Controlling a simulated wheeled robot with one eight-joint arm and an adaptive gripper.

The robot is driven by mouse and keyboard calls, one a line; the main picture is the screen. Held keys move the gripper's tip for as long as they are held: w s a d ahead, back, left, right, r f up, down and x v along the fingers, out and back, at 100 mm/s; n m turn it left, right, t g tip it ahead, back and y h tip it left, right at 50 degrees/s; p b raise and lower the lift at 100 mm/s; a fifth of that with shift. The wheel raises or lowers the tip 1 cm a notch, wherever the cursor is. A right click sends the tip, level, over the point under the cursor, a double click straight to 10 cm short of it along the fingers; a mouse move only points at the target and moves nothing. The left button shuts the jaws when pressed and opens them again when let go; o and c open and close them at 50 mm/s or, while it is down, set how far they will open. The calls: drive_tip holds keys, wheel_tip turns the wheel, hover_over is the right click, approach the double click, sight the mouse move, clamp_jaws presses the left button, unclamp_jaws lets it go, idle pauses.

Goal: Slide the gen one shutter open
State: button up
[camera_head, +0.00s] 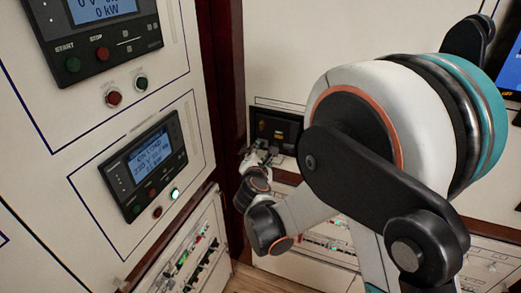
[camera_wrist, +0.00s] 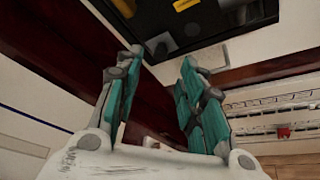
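My gripper (camera_wrist: 161,58) shows two teal-padded fingers spread apart in the wrist view, with nothing between them. A dark framed panel (camera_wrist: 200,25) with a yellow label lies past the fingertips at the top of that view. I cannot tell whether this panel is the gen one shutter, as no label is readable. In the head view the dark panel (camera_head: 275,127) is set in the back wall, and my gripper (camera_head: 262,152) is just in front of its lower left part. Contact cannot be told. My arm hides much of the wall to the right.
A dark red post (camera_head: 226,100) stands left of the panel. The left cabinet carries a lit display unit (camera_head: 145,165) with buttons and a breaker row (camera_head: 195,250) below. Another breaker row (camera_wrist: 270,115) with a red part (camera_wrist: 283,132) is at the right of the wrist view.

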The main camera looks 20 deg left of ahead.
sight(261, 145)
drive_tip(key=x, duration=0.6)
drive_tip(key=shift+b, duration=0.35)
clamp_jaws()
